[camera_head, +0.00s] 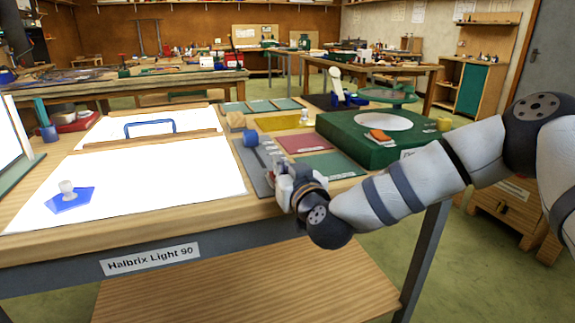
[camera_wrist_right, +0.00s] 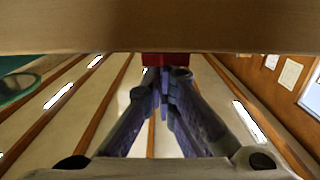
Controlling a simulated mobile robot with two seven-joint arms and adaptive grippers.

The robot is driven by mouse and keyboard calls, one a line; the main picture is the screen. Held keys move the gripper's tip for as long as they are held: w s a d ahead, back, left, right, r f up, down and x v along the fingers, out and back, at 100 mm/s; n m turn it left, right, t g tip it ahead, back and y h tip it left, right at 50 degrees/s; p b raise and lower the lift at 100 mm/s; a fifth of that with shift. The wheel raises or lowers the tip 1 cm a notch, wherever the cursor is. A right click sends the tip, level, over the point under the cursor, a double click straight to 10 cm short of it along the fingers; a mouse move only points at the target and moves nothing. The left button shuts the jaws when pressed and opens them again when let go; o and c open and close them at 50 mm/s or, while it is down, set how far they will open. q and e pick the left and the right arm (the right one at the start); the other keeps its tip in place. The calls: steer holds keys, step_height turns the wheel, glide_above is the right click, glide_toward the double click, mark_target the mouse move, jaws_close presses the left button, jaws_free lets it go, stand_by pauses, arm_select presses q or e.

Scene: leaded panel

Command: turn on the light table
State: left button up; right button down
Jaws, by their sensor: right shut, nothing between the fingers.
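The light table, labelled Halbrix Light 90 (camera_head: 150,259), has a large panel (camera_head: 150,180) that looks bright, evenly white. A blue glass piece (camera_head: 70,199) with a pale knob on it lies on the panel's left part. My right gripper (camera_head: 284,183) is at the panel's right side, near the front edge of the bench. In the right wrist view its fingers (camera_wrist_right: 163,82) are shut with nothing between them. Their tips are at a small red block (camera_wrist_right: 168,59) by a wooden edge (camera_wrist_right: 160,28); I cannot tell whether they touch it. My left gripper is out of view.
A blue handle (camera_head: 150,127) stands on a second white panel behind. Coloured sheets, such as a red one (camera_head: 300,142), lie to the right. A green box with a pale disc (camera_head: 383,122) stands at the bench's right end. Other benches stand farther back.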

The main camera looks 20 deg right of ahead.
step_height(320, 180, up, 7)
steer(key=s+p, duration=0.2)
steer(key=p, duration=0.1)
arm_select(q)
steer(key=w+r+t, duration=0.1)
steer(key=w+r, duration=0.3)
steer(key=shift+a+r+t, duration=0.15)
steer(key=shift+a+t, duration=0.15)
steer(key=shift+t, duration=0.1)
arm_select(e)
steer(key=s+r, duration=0.1)
steer(key=s, duration=0.7)
steer(key=shift+d+r, duration=0.2)
steer(key=shift+r, duration=0.1)
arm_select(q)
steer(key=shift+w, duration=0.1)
